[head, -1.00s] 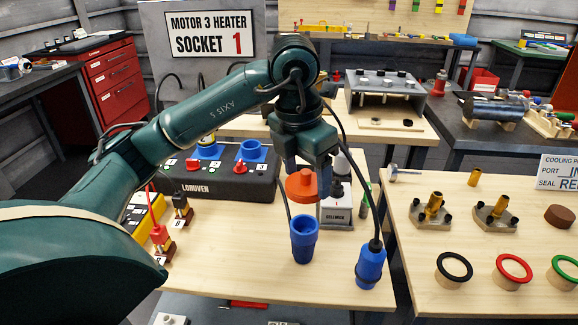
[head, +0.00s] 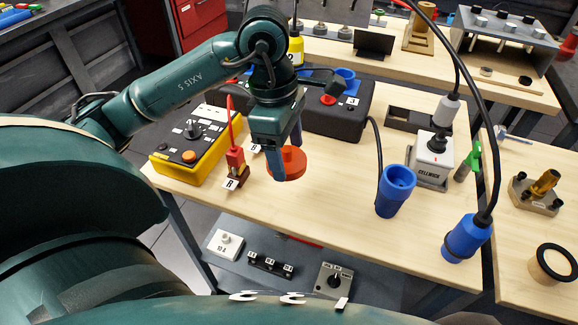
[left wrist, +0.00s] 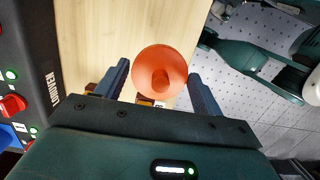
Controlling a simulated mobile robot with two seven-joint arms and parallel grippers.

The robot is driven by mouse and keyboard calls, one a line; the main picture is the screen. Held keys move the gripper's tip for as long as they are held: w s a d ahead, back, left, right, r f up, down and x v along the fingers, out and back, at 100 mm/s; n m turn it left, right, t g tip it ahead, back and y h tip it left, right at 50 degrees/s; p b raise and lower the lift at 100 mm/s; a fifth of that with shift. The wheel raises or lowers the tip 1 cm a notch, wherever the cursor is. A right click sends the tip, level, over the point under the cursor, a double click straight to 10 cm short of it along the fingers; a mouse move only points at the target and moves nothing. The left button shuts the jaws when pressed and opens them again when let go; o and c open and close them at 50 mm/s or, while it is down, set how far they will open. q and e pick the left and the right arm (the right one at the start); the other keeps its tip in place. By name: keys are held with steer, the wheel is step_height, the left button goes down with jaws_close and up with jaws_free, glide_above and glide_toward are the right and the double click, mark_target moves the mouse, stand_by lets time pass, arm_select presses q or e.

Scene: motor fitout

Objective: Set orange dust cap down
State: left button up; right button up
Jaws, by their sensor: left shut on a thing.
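The orange dust cap (head: 291,164) is a round disc with a raised knob. My left gripper (head: 280,160) is shut on it and holds it over the front left part of the light wood bench (head: 330,205), just right of the red plug (head: 235,163). I cannot tell whether the cap touches the bench. In the left wrist view the cap (left wrist: 160,72) sits between the two fingers of my left gripper (left wrist: 160,88), its round face to the camera. My right gripper is not in view.
A yellow tester (head: 187,148) stands left of the cap, and a black socket box (head: 335,118) stands behind. A blue connector (head: 396,190) stands to the right; a blue plug (head: 466,238) is farther right. The bench between cap and blue connector is clear.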

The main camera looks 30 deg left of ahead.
arm_select(q)
glide_above(290, 197)
steer(key=f, duration=0.5)
steer(key=shift+a, duration=0.2)
step_height(290, 197, down, 4)
steer(key=shift+r, duration=0.1)
steer(key=shift+f+b, duration=0.2)
steer(key=shift+b, duration=0.2)
steer(key=o, duration=0.9)
steer(key=shift+r, duration=0.1)
steer(key=shift+o, duration=0.2)
